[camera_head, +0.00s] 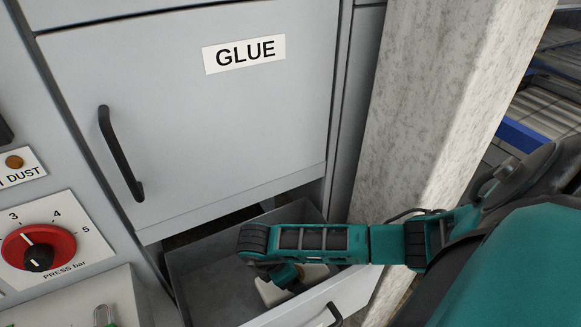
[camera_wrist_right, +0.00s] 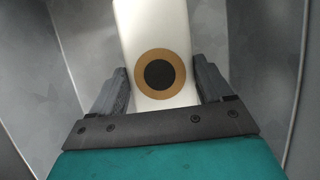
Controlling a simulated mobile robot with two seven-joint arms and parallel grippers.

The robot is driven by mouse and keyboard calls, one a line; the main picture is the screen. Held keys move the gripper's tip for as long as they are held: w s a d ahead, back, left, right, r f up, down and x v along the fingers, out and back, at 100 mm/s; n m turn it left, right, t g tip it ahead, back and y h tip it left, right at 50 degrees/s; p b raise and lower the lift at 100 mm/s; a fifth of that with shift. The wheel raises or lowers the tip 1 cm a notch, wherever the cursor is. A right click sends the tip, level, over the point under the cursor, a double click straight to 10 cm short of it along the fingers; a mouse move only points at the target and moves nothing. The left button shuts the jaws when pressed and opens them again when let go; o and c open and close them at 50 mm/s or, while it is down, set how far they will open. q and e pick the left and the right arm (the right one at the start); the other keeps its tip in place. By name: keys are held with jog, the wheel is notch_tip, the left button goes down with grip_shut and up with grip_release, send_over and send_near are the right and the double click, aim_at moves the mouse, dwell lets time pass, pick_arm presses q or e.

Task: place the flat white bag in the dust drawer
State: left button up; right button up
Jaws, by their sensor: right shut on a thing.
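The flat white bag (camera_head: 314,274) is inside the open drawer (camera_head: 212,280) below the door marked GLUE. My right gripper (camera_head: 287,278) reaches down into the drawer and is shut on the bag. In the right wrist view, the bag (camera_wrist_right: 150,30) lies between the two fingers of the right gripper (camera_wrist_right: 162,78). A brown ring with a dark centre shows on its face. Grey drawer walls are on both sides. My arm hides part of the bag, and I cannot tell whether it touches the drawer floor. My left gripper is not in view.
The GLUE door (camera_head: 230,120) is closed above the drawer, with a black handle (camera_head: 120,153). A red pressure dial (camera_head: 60,238) and a partly cut-off DUST label (camera_head: 20,168) are at left. A concrete pillar (camera_head: 425,110) stands at right, close to my arm.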

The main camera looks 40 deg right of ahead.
notch_tip(320, 180, down, 4)
jog(key=shift+r+b, duration=0.1)
jog(key=shift+b, duration=0.35)
jog(key=o, duration=1.1)
jog(key=shift+c, duration=0.2)
jog(key=p+v, duration=0.2)
jog(key=v, duration=1)
